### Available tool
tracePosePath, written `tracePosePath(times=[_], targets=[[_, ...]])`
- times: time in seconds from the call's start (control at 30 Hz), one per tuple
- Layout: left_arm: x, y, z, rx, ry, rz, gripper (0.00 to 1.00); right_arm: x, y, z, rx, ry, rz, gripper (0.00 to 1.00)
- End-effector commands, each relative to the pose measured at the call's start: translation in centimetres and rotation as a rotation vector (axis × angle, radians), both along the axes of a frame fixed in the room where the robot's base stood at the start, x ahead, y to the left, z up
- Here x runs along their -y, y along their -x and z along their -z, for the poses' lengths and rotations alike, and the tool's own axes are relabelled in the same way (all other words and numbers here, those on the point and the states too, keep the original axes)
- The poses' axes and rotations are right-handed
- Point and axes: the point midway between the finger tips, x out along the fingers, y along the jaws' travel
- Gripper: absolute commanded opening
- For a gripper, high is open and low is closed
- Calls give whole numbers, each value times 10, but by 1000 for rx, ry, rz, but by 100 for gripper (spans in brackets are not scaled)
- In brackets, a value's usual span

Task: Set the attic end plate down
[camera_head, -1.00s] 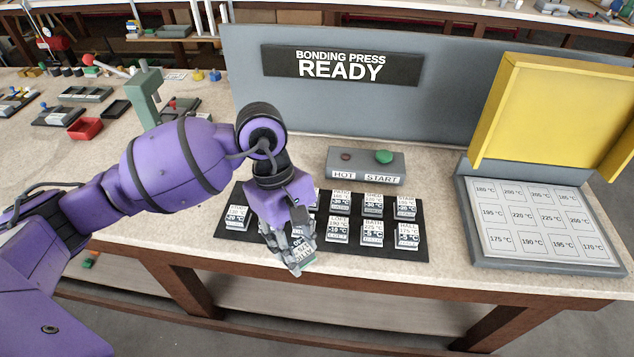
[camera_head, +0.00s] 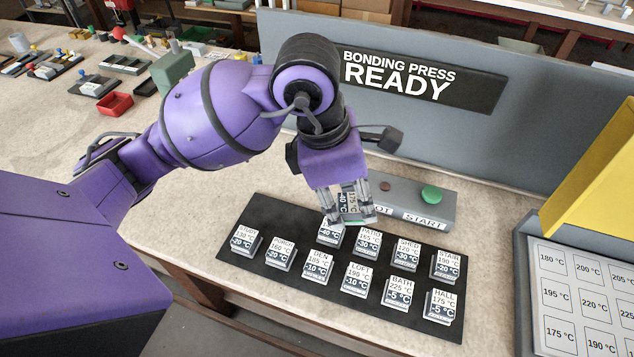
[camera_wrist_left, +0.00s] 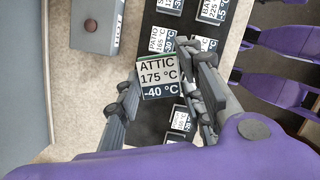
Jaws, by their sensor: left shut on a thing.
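My left gripper (camera_head: 346,206) is shut on the attic end plate (camera_head: 352,201), a small light plate with a dark lower band. In the left wrist view, the attic end plate (camera_wrist_left: 159,77) reads ATTIC, 175 °C, -40 °C and sits between the two fingers of my left gripper (camera_wrist_left: 162,88). The gripper is over the back part of the black tray (camera_head: 250,222), near the button box. A plate reading -40 °C (camera_head: 330,236) is partly hidden just below the fingers. Whether the held plate touches anything cannot be told. My right gripper is not in view.
Several labelled plates stand in two rows on the tray, including PATIO (camera_head: 367,243) and LOFT (camera_head: 358,279). The button box (camera_head: 440,206) with its green button is close behind. The press bed (camera_head: 590,295) and its yellow lid (camera_head: 600,185) are at the right.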

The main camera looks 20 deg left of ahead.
Motion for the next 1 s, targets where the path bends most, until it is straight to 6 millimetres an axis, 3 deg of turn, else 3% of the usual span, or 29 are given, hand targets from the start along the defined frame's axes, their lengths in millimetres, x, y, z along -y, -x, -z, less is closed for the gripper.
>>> tracePosePath(times=[0.23,0.4,0.77,1.0], targets=[[-62,-1,26,-5,-2,-7,6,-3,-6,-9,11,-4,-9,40],[-88,-2,59,-6,1,-4,6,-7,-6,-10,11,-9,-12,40],[-111,-3,87,-2,0,-1,6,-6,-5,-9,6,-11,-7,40],[-110,-3,117,-1,0,1,6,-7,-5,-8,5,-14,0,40]])
